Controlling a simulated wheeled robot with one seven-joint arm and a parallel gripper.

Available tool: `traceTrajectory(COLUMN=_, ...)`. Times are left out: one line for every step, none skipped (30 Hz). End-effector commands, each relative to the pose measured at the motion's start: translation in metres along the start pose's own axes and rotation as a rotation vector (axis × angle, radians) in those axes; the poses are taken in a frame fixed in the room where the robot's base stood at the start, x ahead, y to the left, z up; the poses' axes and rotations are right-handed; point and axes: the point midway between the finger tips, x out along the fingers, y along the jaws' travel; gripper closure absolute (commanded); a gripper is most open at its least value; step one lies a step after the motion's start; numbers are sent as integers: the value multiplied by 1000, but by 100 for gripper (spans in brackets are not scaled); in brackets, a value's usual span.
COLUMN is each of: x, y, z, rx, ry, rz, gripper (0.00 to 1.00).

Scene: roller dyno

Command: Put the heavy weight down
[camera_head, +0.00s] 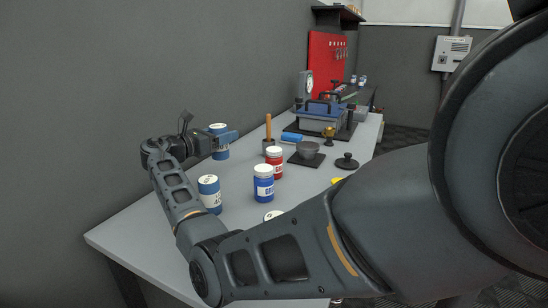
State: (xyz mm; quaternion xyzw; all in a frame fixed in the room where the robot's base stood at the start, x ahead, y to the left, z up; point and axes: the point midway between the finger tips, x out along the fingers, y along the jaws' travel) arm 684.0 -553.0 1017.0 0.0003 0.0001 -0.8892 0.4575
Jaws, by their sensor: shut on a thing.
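My gripper (225,142) is at the left back of the table, close to the grey wall. It is shut on a blue canister (219,129) with a pale top and a white label. The canister looks upright; I cannot tell whether its base touches the table. A similar blue canister (209,193) with a white label stands nearer, just right of my forearm. I cannot read the labels well enough to tell which is the heavy weight. The grey table (238,208) lies beneath, partly hidden by my arm.
A blue jar (263,184) and a red jar (274,162) stand mid-table. Bare tabletop lies between the canisters and jars.

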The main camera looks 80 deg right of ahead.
Motion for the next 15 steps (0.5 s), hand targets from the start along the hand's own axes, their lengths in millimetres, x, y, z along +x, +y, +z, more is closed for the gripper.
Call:
traceTrajectory(x=1, y=0, z=-9, rx=-5, ry=0, rz=-4, gripper=81)
traceTrajectory(x=1, y=-1, z=-14, rx=-5, ry=0, rz=-4, gripper=81)
traceTrajectory(x=1, y=-1, z=-21, rx=-6, ry=0, rz=-4, gripper=81)
traceTrajectory(x=1, y=-1, z=-27, rx=-5, ry=0, rz=-4, gripper=81)
traceTrajectory(x=1, y=0, z=-32, rx=-5, ry=0, rz=-4, gripper=81)
traceTrajectory(x=1, y=0, z=-38, rx=-4, ry=-1, rz=-3, gripper=81)
traceTrajectory(x=1, y=0, z=-43, rx=-3, ry=-1, rz=-3, gripper=81)
traceTrajectory(x=1, y=0, z=-46, rx=-4, ry=-1, rz=-3, gripper=81)
traceTrajectory(x=1, y=0, z=-50, rx=-3, ry=-1, rz=-3, gripper=81)
traceTrajectory(x=1, y=0, z=-52, rx=-1, ry=-1, rz=-2, gripper=81)
traceTrajectory(x=1, y=0, z=-54, rx=-1, ry=-1, rz=-2, gripper=81)
traceTrajectory(x=1, y=0, z=-56, rx=-1, ry=-1, rz=-2, gripper=81)
traceTrajectory(x=1, y=0, z=-58, rx=-2, ry=0, rz=-2, gripper=81)
traceTrajectory(x=0, y=0, z=-61, rx=-2, ry=0, rz=-2, gripper=81)
traceTrajectory(x=0, y=0, z=-64, rx=-2, ry=0, rz=-1, gripper=81)
